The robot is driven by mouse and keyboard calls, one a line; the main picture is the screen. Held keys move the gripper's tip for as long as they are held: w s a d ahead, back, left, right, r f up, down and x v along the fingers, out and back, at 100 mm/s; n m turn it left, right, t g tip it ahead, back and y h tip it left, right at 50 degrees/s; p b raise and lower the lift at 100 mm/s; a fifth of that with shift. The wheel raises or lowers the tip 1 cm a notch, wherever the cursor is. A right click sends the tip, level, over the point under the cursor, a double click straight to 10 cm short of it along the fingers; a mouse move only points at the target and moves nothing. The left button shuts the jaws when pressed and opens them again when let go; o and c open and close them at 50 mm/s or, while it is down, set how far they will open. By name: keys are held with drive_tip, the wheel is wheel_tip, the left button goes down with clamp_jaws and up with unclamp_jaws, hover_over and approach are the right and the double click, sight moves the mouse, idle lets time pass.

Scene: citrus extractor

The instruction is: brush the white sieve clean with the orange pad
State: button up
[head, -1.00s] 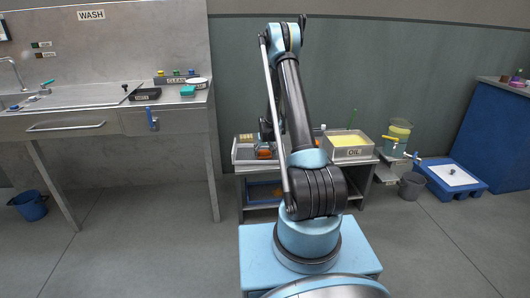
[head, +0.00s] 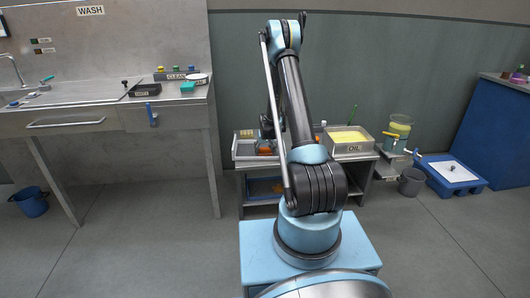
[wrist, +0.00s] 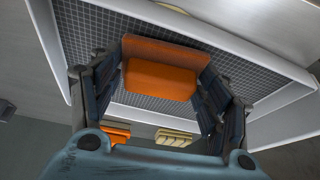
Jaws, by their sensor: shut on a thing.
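The white sieve (wrist: 258,128) fills much of the wrist view, with a pale frame around a dark square mesh. The orange pad (wrist: 160,78) is between the fingers of my gripper (wrist: 163,90), which is shut on it. The pad lies in front of the mesh; I cannot tell whether it touches. In the head view my arm hides most of my gripper and the pad. A pale tray-like frame there (head: 237,147), at the left of the low cart, may be the sieve, with orange (head: 264,147) beside my arm.
An oil tray (head: 350,147) stands on the cart's right side. A steel wash counter (head: 75,112) is at left. The floor between counter and cart is open.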

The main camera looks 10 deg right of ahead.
drive_tip(key=shift+f, duration=0.5)
drive_tip(key=o, duration=1.1)
drive_tip(key=shift+r, duration=0.35)
drive_tip(key=shift+c, duration=0.2)
drive_tip(key=c, duration=1)
